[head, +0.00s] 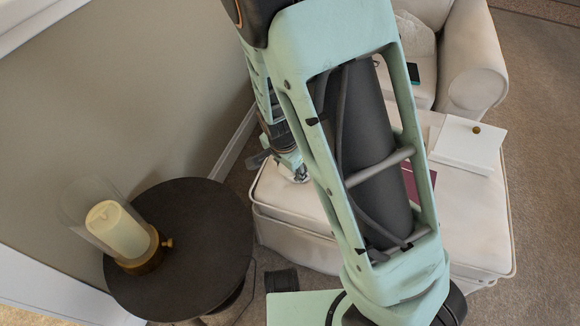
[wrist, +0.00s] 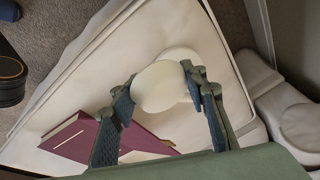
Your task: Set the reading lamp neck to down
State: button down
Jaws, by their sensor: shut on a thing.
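The reading lamp shows in the wrist view as a white, rounded head (wrist: 158,88) with a second pale disc (wrist: 183,58) partly behind it, perhaps its base. It is over the cream ottoman (wrist: 75,95). My gripper (wrist: 163,86) has one finger on each side of the lamp head and is shut on it. The neck is hidden, so I cannot tell its angle. In the head view my arm covers most of the lamp, and my gripper (head: 283,158) shows only in part beside the ottoman's left corner.
A maroon book (wrist: 98,138) lies on the ottoman near the fingers. A white box (head: 468,145) with a brass knob sits at its right. A dark round table (head: 190,275) at left holds a glass-shaded lamp (head: 118,230). A cream armchair (head: 472,65) stands behind.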

jog(key=shift+s+d+f, duration=0.15)
jog(key=shift+s, duration=0.05)
jog(key=c, duration=1.5)
grip_release()
jog(key=o, duration=0.4)
jog(key=shift+w, duration=0.15)
jog(key=shift+a+r, duration=0.2)
jog(key=shift+r, duration=0.5)
jog(key=v, duration=1)
jog(key=shift+s+r, duration=0.25)
jog(key=shift+r, duration=0.1)
jog(key=shift+c, duration=0.6)
